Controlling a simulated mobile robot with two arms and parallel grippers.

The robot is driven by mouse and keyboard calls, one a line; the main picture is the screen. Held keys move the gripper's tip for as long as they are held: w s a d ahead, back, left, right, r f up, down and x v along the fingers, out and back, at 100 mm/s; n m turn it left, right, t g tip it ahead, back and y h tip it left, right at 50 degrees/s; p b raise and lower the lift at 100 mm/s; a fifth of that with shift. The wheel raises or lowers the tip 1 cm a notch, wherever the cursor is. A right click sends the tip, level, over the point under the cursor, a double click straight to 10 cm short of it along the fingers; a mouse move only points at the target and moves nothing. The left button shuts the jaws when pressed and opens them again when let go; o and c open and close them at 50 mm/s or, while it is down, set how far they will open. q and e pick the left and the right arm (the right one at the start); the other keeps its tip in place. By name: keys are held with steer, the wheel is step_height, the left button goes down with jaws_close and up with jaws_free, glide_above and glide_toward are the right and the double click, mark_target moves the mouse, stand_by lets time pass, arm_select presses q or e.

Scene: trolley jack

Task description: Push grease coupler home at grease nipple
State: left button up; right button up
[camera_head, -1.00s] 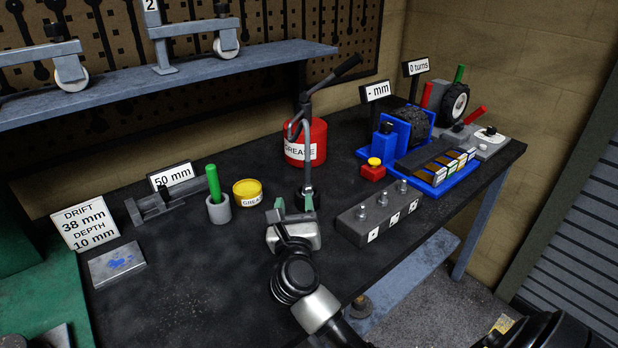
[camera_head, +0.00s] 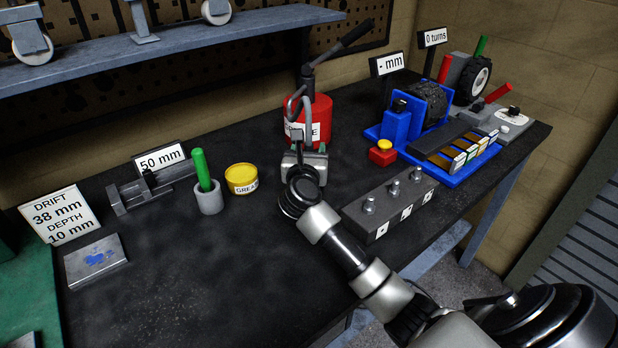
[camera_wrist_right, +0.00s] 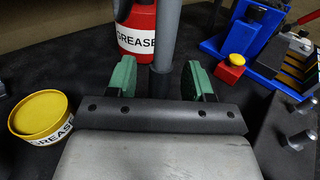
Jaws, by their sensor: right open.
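A red grease pump (camera_head: 320,113) with a black lever handle stands at the back of the bench. Its grey hose or tube (camera_head: 304,108) hangs in front; I take its lower end for the coupler, which is hidden by my gripper. My right gripper (camera_head: 305,150) is open, in front of the pump. In the right wrist view its green fingers (camera_wrist_right: 160,80) stand either side of the grey tube (camera_wrist_right: 165,40), with gaps visible. A grey block (camera_head: 407,218) carries three metal studs (camera_head: 394,189), possibly nipples; I cannot tell which is the grease nipple. My left gripper is out of view.
A yellow grease tin (camera_head: 242,180) and a grey cup with a green stick (camera_head: 207,195) stand to the left. A blue fixture (camera_head: 455,178) and a red box with a yellow button (camera_head: 383,153) are to the right.

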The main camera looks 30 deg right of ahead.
steer(key=shift+w+d, duration=0.4)
steer(key=shift+w, duration=0.15)
steer(key=shift+w+d+f, duration=0.1)
steer(key=shift+w+d, duration=0.25)
steer(key=shift+c, duration=2.4)
jaws_close()
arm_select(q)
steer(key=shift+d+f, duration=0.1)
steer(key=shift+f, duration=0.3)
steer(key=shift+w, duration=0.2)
